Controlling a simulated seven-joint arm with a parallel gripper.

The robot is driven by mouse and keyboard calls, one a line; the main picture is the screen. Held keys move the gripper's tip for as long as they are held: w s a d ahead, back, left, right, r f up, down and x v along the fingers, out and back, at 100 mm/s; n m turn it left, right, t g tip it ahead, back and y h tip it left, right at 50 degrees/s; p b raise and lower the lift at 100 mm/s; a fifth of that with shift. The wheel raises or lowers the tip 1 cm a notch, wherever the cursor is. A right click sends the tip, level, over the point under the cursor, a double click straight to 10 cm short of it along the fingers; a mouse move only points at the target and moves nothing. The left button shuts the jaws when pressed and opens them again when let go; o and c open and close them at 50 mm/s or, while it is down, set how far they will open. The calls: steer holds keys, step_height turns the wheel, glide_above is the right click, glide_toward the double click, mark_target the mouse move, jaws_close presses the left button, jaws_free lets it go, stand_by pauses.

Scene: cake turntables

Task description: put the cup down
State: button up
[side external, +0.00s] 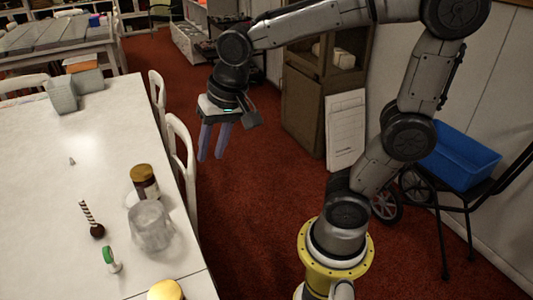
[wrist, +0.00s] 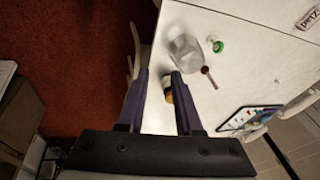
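A clear cup (side external: 151,226) rests on the white table (side external: 60,190) near its right edge. It looks like glass; I cannot tell for sure whether it is upright or on its side. It also shows in the wrist view (wrist: 184,46), beyond my fingertips and a little to the right. My gripper (side external: 211,157) is open with nothing between its two purple fingers. It hangs beyond the table's right edge, above the chair and carpet side, apart from the cup. In the wrist view my gripper (wrist: 159,73) shows a wide gap between the fingers.
A brown jar (side external: 145,183) stands just behind the cup. A green-and-white item (side external: 110,259), a dark ball with a striped stick (side external: 95,225) and a yellow-topped thing (side external: 165,290) are near it. White chairs (side external: 182,160) line the table edge. The table's left part is mostly clear.

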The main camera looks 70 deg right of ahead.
steer(key=s+d+n+t, duration=0.1)
steer(key=s+n+t, duration=0.1)
steer(key=s+n, duration=0.5)
steer(key=shift+s+d+n, duration=0.3)
steer(key=shift+s, duration=1.85)
